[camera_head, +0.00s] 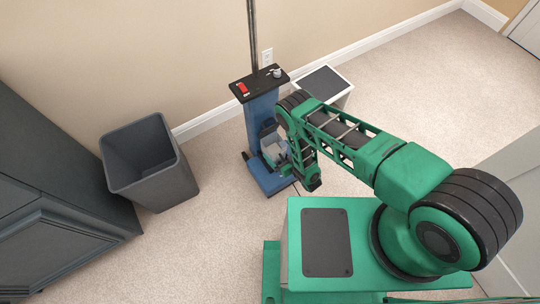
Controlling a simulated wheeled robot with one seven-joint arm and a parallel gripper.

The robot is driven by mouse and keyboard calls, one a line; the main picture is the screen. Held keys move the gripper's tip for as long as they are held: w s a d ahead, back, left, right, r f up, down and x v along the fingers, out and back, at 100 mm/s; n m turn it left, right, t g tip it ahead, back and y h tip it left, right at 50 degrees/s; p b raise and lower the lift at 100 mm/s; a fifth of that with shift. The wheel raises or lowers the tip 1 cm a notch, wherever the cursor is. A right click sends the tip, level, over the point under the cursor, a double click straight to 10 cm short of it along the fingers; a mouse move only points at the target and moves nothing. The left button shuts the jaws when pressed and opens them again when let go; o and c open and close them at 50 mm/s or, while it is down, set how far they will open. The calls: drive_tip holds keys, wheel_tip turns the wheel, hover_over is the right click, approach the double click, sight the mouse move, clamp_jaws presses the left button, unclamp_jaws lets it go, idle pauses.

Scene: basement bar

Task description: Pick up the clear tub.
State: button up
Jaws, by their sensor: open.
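A small pale grey, see-through-looking item (277,73), which seems to be the clear tub, sits at the right end of the black top (262,80) of a blue stand. It is too small to make out its shape well. A red item (242,87) lies on the left part of the same top. My green arm reaches from the right and bends down in front of the stand. My gripper (273,150) is beside the blue column, below the top and apart from the pale item. It is open; its fingers are small and partly hidden by my arm.
The blue stand (262,112) has a tall pole and a low base on the carpet. A dark grey bin (150,165) and a dark cabinet (50,190) stand left. A pale box with a dark top (324,82) is behind my arm. Carpet is clear at the upper right.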

sight(268, 139)
drive_tip(key=x, duration=0.8)
drive_tip(key=shift+w+d+f, duration=0.1)
drive_tip(key=shift+w+f, duration=0.15)
drive_tip(key=shift+w, duration=0.05)
drive_tip(key=shift+w+a+f, duration=0.25)
drive_tip(key=shift+w+a, duration=0.15)
drive_tip(key=shift+w, duration=0.2)
drive_tip(key=c, duration=1.6)
drive_tip(key=shift+r, duration=0.1)
